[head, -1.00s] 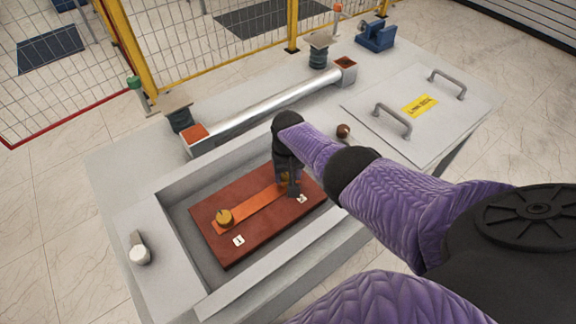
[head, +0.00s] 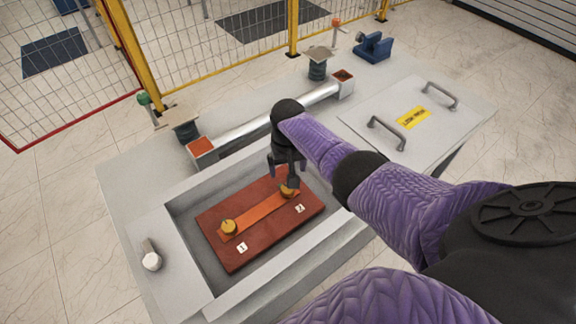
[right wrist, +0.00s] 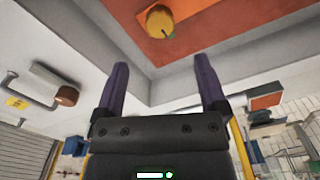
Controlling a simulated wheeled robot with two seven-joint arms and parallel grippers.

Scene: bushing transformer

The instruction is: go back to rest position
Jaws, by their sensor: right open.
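My right gripper (head: 288,180) is in the head view, above the far right end of the recessed box. It is open and empty, with its two fingers (right wrist: 160,85) apart in the right wrist view. Below it a brass nut (head: 289,190) sits on the "2" end of an orange copper bar (head: 258,212). A second brass nut (head: 229,227) sits at the "1" end. The bar lies on a red-brown board (head: 230,257) inside the box. The nut near the gripper also shows in the right wrist view (right wrist: 159,22), apart from the fingers. My left gripper is not in view.
A lid marked with a yellow label (head: 455,117) and two handles lies at the right. A silver tube (head: 262,121) runs behind the box between orange-ended blocks. A blue vise (head: 373,47) stands at the back. A white-tipped lever (head: 151,261) is at front left.

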